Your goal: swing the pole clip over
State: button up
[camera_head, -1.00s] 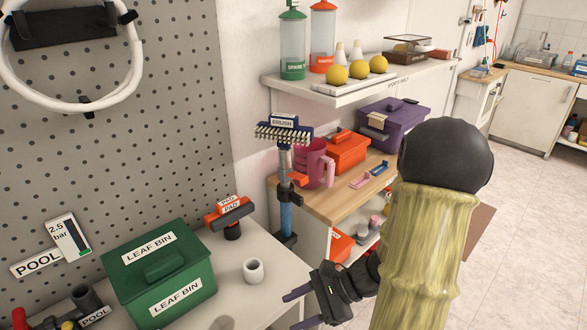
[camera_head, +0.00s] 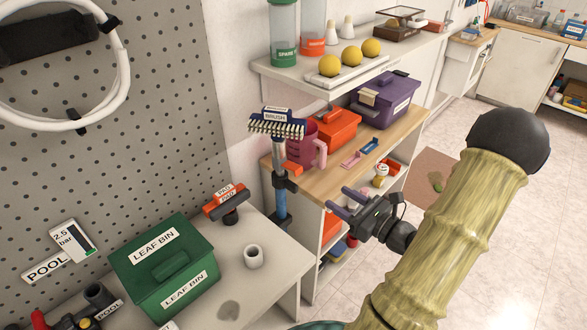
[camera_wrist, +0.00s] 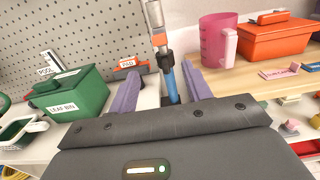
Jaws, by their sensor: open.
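The brush pole (camera_head: 279,206) stands upright at the end of the wooden counter, with a blue lower tube, a grey upper tube and a brush head (camera_head: 277,127) on top. The pole clip (camera_head: 292,169) is an orange piece sticking out to the right of the pole, above a black collar (camera_head: 285,184). In the wrist view, orange (camera_wrist: 158,40) shows on the pole just above the black collar (camera_wrist: 163,62). My gripper (camera_head: 343,203) is open and empty, right of the pole and apart from the clip. In the wrist view the pole appears between its purple fingers (camera_wrist: 160,78).
A pink jug (camera_head: 307,150) and an orange box (camera_head: 334,128) stand on the counter close behind the pole. A green leaf bin (camera_head: 165,268) and a white cup (camera_head: 254,257) are on the left bench. A shelf (camera_head: 320,84) overhangs the counter.

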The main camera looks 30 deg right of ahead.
aim_at(300, 173)
jog(key=p+x, duration=0.1)
jog(key=x, duration=1.6)
jog(key=shift+s, duration=0.1)
jog(key=c, duration=1)
jog(key=shift+p, duration=0.3)
